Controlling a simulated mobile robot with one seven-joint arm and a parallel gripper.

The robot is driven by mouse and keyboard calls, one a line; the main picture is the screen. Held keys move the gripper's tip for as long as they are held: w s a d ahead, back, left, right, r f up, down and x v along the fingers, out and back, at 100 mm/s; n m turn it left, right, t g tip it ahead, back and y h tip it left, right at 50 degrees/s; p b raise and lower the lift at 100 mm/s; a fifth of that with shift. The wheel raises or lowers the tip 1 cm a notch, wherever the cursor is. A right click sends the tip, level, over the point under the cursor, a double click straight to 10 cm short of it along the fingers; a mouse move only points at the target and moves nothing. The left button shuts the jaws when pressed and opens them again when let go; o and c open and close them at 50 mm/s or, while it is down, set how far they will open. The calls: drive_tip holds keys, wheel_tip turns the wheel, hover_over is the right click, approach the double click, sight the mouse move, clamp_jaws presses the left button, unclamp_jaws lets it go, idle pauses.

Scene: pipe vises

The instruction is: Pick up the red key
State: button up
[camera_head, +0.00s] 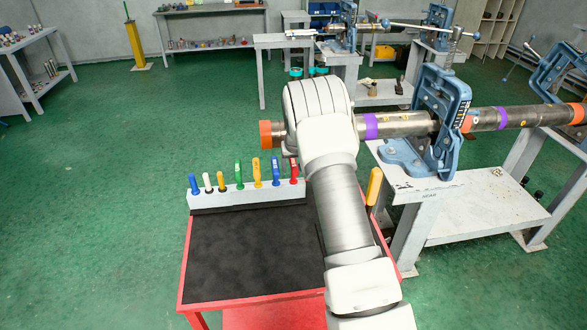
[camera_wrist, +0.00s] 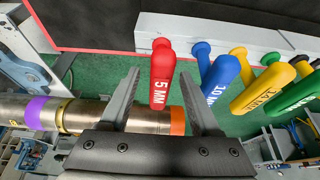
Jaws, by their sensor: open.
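The red key (camera_head: 294,172) stands upright at the right end of the row in the pale holder (camera_head: 240,197), at the back of the red cart. In the wrist view its red handle (camera_wrist: 162,82), marked 5 MM, shows between the two dark fingers of my gripper (camera_wrist: 160,75). The fingers are apart, one on each side of the handle in the picture. I cannot tell whether either touches it. In the head view my white arm hides the fingers.
A blue key (camera_wrist: 218,80) and a yellow key (camera_wrist: 264,86) stand beside the red one. A steel pipe (camera_head: 395,124) with an orange end, clamped in a blue vise (camera_head: 432,120), lies close to my arm. The cart's black top (camera_head: 245,255) is clear.

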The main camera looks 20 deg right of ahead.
drive_tip(key=shift+w+f, duration=0.15)
drive_tip(key=shift+f, duration=0.3)
clamp_jaws()
